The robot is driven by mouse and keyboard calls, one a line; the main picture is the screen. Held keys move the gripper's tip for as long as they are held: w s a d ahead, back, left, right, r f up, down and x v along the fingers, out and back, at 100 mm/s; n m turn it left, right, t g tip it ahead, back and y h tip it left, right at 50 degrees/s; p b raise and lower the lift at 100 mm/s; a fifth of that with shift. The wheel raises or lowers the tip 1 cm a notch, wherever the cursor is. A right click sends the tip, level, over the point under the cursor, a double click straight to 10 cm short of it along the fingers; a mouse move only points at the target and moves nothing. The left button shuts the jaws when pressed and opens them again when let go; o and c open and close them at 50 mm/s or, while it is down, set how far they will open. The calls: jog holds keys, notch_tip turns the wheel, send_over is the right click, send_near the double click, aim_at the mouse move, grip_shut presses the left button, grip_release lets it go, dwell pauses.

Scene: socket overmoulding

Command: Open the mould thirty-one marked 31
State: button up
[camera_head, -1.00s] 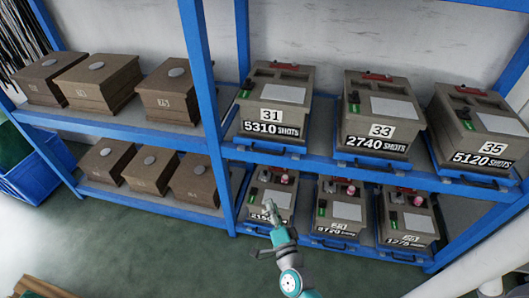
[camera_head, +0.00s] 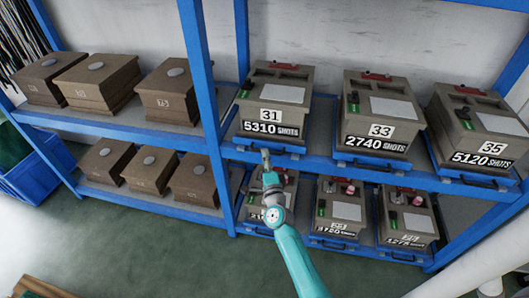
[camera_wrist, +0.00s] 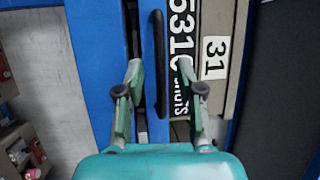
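Mould thirty-one (camera_head: 276,103) is a grey-brown box marked 31 and 5310 SHOTS on the upper shelf, left of moulds 33 and 35. It looks closed. It sits on a blue tray with a black bar handle at its front. In the wrist view the mould (camera_wrist: 215,25) shows turned sideways, and the black handle (camera_wrist: 157,65) runs upright in the picture. My gripper (camera_head: 266,155) is just in front of and below the tray front. In the wrist view my gripper (camera_wrist: 165,75) is open, its fingers either side of the handle. Contact cannot be told.
Mould 33 (camera_head: 380,110) and mould 35 (camera_head: 478,128) stand to the right. Several similar moulds sit on the lower shelf, partly behind my arm. A blue post (camera_head: 207,90) rises to the left, with brown boxes beyond it. The floor in front is clear.

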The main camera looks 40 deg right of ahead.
jog(key=shift+x, duration=1.45)
grip_shut()
